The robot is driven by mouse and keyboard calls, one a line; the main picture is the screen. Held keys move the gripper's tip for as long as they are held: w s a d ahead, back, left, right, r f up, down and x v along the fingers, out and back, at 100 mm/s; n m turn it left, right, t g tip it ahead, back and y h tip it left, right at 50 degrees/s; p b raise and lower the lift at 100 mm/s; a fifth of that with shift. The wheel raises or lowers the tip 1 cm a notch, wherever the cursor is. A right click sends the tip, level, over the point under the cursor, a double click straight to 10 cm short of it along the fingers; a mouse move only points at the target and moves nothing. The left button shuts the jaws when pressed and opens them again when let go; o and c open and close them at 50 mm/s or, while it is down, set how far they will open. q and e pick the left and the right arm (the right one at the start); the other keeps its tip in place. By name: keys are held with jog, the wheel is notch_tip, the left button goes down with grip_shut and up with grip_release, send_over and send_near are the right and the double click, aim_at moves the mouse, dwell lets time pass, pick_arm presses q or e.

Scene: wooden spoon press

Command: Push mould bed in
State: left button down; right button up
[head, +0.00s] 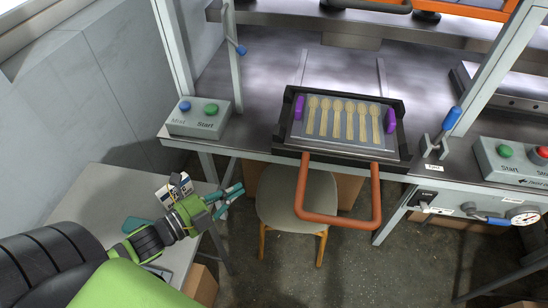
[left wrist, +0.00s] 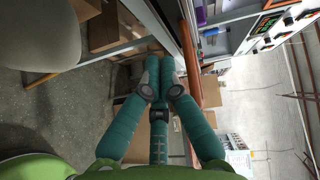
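The mould bed (head: 401,128) is a black-framed tray with a grey plate and a row of wooden spoon shapes. Purple blocks (head: 298,108) sit at its left and right sides. It lies at the front of the press table, with its front part past the table edge. An orange U-shaped handle (head: 376,197) sticks out from it toward me. The fingers also show in the left wrist view (left wrist: 160,85). My right gripper is not in view.
The press table (head: 250,75) carries a start button box (head: 200,116) at left and another (head: 512,160) at right. A blue-handled lever (head: 450,120) stands right of the bed. A stool (head: 297,197) is under the handle. A side table (head: 110,190) is below my left arm.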

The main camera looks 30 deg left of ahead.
pick_arm(q)
notch_tip(320, 180, up, 2)
jog(key=d+m+h, duration=0.1)
jog(key=m+h, duration=0.1)
jog(key=p, duration=0.2)
send_near(293, 148)
jog(key=w+d, duration=0.3)
jog(key=shift+w+a+m, duration=0.3)
jog(key=shift+w+a, duration=0.05)
jog(key=shift+a, duration=0.05)
